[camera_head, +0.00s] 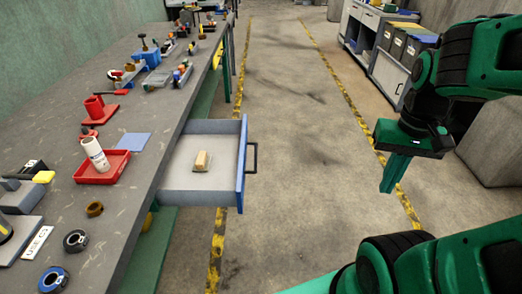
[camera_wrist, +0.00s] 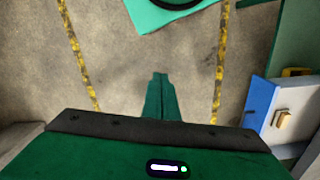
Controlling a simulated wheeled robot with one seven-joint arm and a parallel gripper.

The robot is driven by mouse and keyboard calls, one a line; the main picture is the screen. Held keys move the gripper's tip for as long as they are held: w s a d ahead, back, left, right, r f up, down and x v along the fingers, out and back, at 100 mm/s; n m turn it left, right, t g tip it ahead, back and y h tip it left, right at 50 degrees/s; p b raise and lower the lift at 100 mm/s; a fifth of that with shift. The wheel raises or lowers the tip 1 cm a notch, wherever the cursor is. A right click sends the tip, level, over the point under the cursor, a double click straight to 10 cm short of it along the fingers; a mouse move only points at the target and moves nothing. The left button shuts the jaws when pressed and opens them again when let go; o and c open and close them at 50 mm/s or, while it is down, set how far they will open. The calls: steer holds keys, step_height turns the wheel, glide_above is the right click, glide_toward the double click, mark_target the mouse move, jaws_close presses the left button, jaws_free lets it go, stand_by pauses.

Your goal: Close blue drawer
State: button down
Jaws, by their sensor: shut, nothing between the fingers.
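The blue drawer (camera_head: 241,165) is pulled open from the workbench on the left in the head view. Its front panel is blue with a dark handle (camera_head: 253,158) facing the aisle. A small tan block (camera_head: 202,161) lies inside on the pale drawer floor. In the wrist view the drawer (camera_wrist: 261,94) shows at the right edge, with the tan block (camera_wrist: 283,119) in it. My gripper (camera_head: 391,186) is shut and empty, pointing down above the aisle, well to the right of the drawer and apart from it. Its fingers also show in the wrist view (camera_wrist: 159,78).
The workbench top (camera_head: 125,225) carries a red tray (camera_head: 102,167) with a white bottle, tape rolls and several tools. The aisle floor (camera_head: 310,150) between drawer and gripper is clear. Grey cabinets (camera_head: 388,75) and a grey block (camera_head: 490,150) stand at the right.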

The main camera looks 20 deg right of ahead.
steer(key=shift+d, duration=0.1)
steer(key=w+a+f+n+t+y, duration=0.1)
steer(key=w+a+f+t, duration=0.2)
steer(key=w, duration=0.8)
steer(key=w+a+f+n+t+y, duration=0.25)
steer(key=w+f, duration=0.35)
steer(key=w, duration=0.4)
steer(key=w+a+f+n+t+y, duration=0.1)
steer(key=w+a+f+t, duration=0.2)
steer(key=w, duration=0.8)
steer(key=w+a+f+g, duration=0.1)
steer(key=w+a+f, duration=0.5)
steer(key=a+f, duration=0.1)
steer(key=shift+w+a+f, duration=0.3)
steer(key=shift+f, duration=0.1)
steer(key=shift+g, duration=0.25)
